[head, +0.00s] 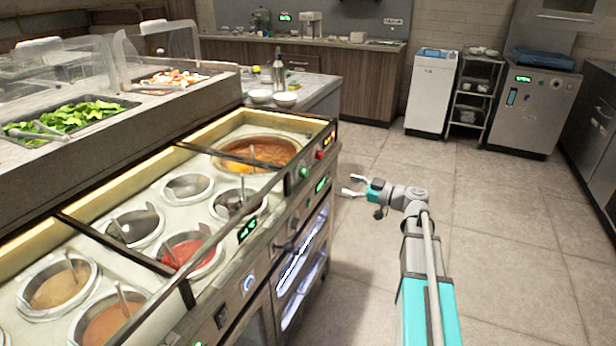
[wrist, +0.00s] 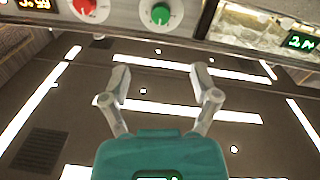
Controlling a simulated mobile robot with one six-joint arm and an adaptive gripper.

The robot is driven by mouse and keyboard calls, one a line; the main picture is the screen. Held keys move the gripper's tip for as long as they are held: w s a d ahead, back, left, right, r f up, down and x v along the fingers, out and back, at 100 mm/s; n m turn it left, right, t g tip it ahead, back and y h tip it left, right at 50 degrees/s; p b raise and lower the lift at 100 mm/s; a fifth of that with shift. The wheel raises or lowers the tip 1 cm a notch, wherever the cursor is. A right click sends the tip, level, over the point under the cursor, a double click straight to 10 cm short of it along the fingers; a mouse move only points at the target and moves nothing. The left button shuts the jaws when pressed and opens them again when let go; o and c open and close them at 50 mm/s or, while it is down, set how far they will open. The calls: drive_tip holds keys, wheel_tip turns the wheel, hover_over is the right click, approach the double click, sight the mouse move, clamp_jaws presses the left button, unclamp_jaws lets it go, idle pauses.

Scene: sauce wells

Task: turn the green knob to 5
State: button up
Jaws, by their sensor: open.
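The green knob (head: 303,172) sits on the front panel of the sauce-well counter, beside a red knob (head: 319,155). In the wrist view the green knob (wrist: 160,13) is near the top edge, on a pale round dial whose marks are too small to read. I cannot tell its setting. My gripper (head: 349,186) is open and empty, out in front of the panel and apart from the knob. In the wrist view my gripper (wrist: 160,78) has its two fingers spread, with the green knob beyond them, roughly centred between them.
The red knob (wrist: 85,6) is left of the green one in the wrist view. A green-lit display (wrist: 301,42) is at right. The counter (head: 160,240) holds several sauce wells. The floor (head: 480,220) to the right is clear.

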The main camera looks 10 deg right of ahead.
sight(307, 173)
drive_tip(key=shift+w+a, duration=0.1)
drive_tip(key=shift+a, duration=0.05)
drive_tip(key=shift+x, duration=6.75)
drive_tip(key=shift+f, duration=0.1)
drive_tip(key=c, duration=1)
drive_tip(key=shift+a, duration=0.1)
clamp_jaws()
